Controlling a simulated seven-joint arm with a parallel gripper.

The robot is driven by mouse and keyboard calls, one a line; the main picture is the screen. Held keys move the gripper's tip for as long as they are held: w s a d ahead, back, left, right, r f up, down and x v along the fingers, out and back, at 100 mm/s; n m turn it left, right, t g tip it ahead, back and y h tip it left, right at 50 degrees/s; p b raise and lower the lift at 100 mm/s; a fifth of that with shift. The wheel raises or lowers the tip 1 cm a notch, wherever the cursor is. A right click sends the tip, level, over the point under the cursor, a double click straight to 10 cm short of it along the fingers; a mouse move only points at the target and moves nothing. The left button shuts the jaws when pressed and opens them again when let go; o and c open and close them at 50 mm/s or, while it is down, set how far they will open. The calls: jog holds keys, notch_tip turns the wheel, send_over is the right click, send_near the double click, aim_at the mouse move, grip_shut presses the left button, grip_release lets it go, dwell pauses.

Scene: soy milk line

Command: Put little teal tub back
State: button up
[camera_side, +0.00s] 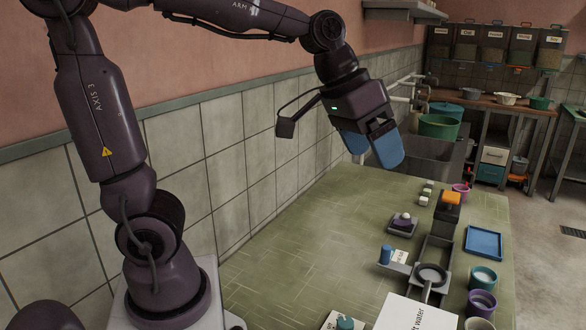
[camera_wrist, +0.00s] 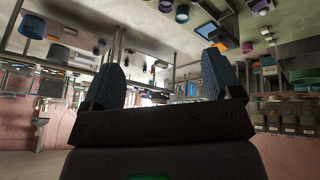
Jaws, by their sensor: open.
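My gripper (camera_side: 379,161) is open and empty, raised above the back of the green table in the side view. Its two blue fingers also show spread apart in the wrist view (camera_wrist: 160,62). A teal tub (camera_side: 484,278) stands upright at the table's right edge, in front of the blue tray. A smaller teal thing (camera_side: 345,323) sits on a labelled card at the bottom edge of the side view, partly cut off. I cannot tell which of the two is the little teal tub. My gripper is well away from both.
A purple tub (camera_side: 481,303) stands in front of the teal tub. A blue tray (camera_side: 484,243), a grey pan (camera_side: 431,273), a small blue cylinder (camera_side: 386,254) and a dark scale-like device (camera_side: 403,224) also sit on the table (camera_side: 300,255). Its left part is clear.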

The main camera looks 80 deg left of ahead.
jog(key=s+f+y, duration=0.1)
jog(key=s+f, duration=0.1)
jog(key=s, duration=1)
jog(key=shift+d+f+m+y, duration=0.15)
jog(key=shift+f+m+y, duration=0.15)
jog(key=shift+m, duration=0.1)
jog(key=shift+r, duration=0.1)
jog(key=shift+c, duration=0.4)
dwell(0.5)
